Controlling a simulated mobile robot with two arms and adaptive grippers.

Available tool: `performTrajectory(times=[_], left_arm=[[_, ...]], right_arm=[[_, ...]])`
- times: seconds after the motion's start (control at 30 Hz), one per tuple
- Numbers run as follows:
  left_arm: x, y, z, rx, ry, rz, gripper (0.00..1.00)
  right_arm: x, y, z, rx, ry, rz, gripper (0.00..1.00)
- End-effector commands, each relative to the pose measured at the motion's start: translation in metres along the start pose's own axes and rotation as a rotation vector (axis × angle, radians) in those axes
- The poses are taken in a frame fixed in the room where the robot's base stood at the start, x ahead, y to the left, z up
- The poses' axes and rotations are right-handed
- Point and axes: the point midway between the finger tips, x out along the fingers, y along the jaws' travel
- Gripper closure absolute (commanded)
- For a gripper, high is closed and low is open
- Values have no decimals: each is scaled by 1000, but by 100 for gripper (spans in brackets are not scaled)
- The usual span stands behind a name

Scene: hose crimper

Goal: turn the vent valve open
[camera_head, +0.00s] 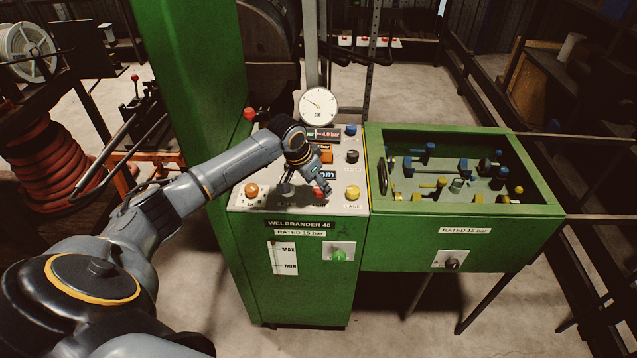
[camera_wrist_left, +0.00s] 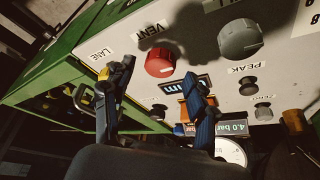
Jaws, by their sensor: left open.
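The vent valve is a round red knob (camera_wrist_left: 160,63) beside a VENT label (camera_wrist_left: 153,28) on the pale sloping panel. In the head view the red knob (camera_head: 318,192) sits at the panel's lower edge, partly hidden by my gripper. My left gripper (camera_head: 324,187) reaches over the panel from the left, pointing down at the knob. In the left wrist view its two fingers (camera_wrist_left: 158,72) are spread apart, with the knob showing in the gap between them. I cannot tell whether a finger touches it. My right gripper shows in neither view.
A yellow knob (camera_head: 352,192) by the LANE label is close on the right; a grey knob (camera_wrist_left: 240,38) is on the vent knob's other side. An orange knob (camera_head: 251,190) is further left. A round gauge (camera_head: 318,106) stands behind. A green open-topped box (camera_head: 465,254) adjoins right.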

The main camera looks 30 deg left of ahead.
Motion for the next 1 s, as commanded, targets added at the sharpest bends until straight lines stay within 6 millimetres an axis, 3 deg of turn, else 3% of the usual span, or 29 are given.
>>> performTrajectory(times=[0.2, 0.47, 0.73, 1.0], left_arm=[[16, 0, 0, 0, 1, 0, 43], [18, 0, 0, 1, 1, 0, 43], [17, 0, 0, 1, 1, 0, 93], [17, 0, 0, 16, 1, 6, 97]], right_arm=[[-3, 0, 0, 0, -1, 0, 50], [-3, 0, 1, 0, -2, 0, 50], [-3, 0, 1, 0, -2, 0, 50], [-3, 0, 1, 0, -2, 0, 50]])
